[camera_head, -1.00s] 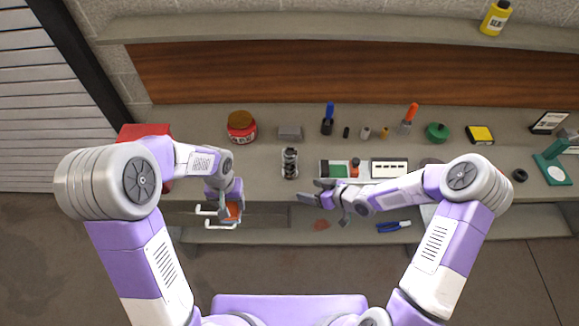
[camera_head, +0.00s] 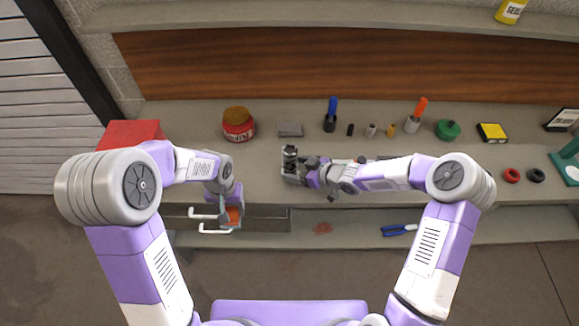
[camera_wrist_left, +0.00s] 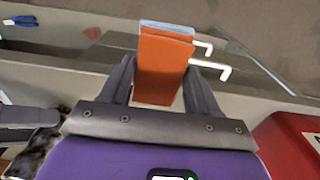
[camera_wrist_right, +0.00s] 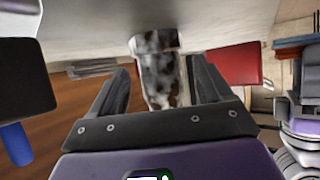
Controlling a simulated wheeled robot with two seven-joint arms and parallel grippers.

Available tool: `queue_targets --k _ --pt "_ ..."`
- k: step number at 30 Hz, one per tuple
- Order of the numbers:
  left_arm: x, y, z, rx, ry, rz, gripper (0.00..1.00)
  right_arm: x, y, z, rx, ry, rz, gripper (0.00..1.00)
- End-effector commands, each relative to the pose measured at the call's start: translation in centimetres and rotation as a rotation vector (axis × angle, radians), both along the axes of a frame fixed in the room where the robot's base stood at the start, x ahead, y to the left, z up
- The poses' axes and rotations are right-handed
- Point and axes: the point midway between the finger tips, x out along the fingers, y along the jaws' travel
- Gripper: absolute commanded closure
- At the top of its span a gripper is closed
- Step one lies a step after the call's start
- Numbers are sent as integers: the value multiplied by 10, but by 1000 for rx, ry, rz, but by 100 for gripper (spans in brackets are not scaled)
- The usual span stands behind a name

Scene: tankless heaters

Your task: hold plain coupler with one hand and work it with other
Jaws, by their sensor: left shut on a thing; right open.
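My left gripper (camera_head: 232,212) is shut on an orange block with a grey-blue end (camera_wrist_left: 165,60), in front of the counter by white handles. My right gripper (camera_head: 296,174) is open at a speckled dark metal cylinder (camera_head: 290,158) standing on the counter. In the right wrist view this cylinder (camera_wrist_right: 160,75) is between the spread fingers; I cannot tell if they touch it. I cannot tell which thing is the plain coupler.
A red box (camera_head: 132,133) is at the left, and a red jar (camera_head: 238,125) and grey block (camera_head: 290,129) are behind. White handles (camera_head: 213,230) stick out below the counter front. Blue pliers (camera_head: 397,230) lie on the lower shelf.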

Motion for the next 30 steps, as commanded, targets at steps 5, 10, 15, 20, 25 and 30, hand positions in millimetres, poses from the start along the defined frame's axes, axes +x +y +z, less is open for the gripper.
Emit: queue_targets --k 5,10,15,20,25,30 --pt "0 0 -8 0 -1 0 63 8 12 -8 0 0 1 21" --pt "0 0 -9 0 -1 0 63 11 16 -10 0 0 -1 21" --pt "0 0 -9 0 -1 0 63 11 16 -10 0 0 -1 21" --pt "0 0 -9 0 -1 0 63 11 16 -10 0 0 -1 34" --pt "0 0 -9 0 -1 0 63 11 16 -10 0 0 -1 60" --pt "0 0 -9 0 -1 0 63 11 16 -10 0 0 -1 18"
